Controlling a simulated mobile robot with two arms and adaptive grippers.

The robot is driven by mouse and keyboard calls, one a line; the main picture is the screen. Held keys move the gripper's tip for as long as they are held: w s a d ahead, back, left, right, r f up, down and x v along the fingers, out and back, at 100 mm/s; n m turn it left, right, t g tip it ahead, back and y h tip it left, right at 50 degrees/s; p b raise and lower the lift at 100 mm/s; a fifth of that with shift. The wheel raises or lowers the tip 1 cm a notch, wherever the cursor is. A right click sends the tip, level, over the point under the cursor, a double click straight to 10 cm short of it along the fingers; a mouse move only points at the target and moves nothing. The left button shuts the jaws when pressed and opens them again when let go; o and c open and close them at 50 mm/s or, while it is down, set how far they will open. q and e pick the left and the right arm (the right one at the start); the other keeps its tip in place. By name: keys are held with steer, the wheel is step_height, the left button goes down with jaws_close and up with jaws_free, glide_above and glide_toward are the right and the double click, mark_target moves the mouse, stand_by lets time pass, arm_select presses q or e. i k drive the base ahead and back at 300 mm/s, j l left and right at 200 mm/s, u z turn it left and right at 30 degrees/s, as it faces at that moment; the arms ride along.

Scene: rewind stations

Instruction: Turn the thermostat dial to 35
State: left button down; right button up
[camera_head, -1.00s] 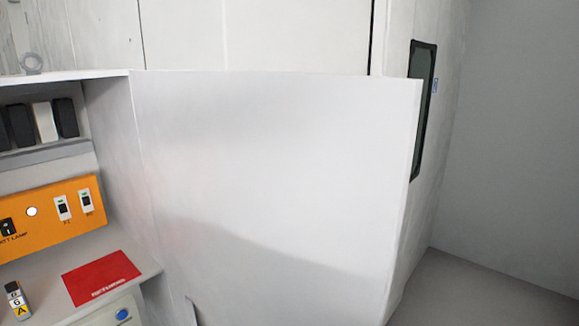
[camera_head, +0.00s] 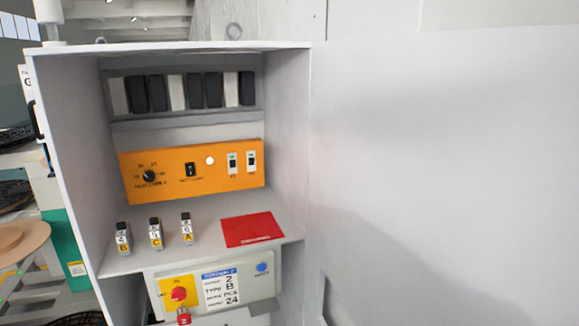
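A small black round dial (camera_head: 149,176) sits at the left of an orange panel (camera_head: 215,180) inside an open grey cabinet. Small number marks surround the dial, but they and its pointer are too small to read. Neither of my grippers is in view.
A large white door (camera_head: 440,180) stands open at right.

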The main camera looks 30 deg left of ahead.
mark_target(150, 176)
steer(key=u, duration=1.55)
